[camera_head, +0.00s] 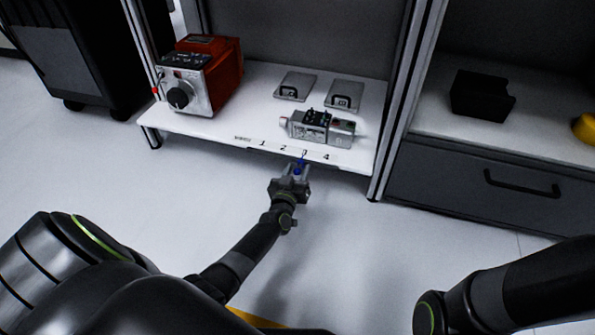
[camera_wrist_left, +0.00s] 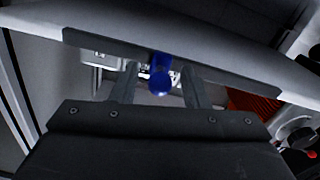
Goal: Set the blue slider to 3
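The blue slider (camera_head: 298,170) is at the front edge of the white shelf (camera_head: 215,132), just below the printed 3 of the scale 1 to 4. Its exact setting is hard to read because my gripper covers part of it. In the left wrist view the blue slider knob (camera_wrist_left: 160,75) stands between the two fingers of my left gripper (camera_wrist_left: 158,88). The fingers are apart, with gaps showing on both sides of the knob. In the head view my left gripper (camera_head: 294,175) is at the shelf edge. My right gripper is out of view.
A red and grey box with a black dial (camera_head: 180,95) stands at the shelf's left. A grey device (camera_head: 320,128) sits behind the scale, with two handled plates behind it. A shelf post (camera_head: 393,110) rises on the right. Open floor lies in front.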

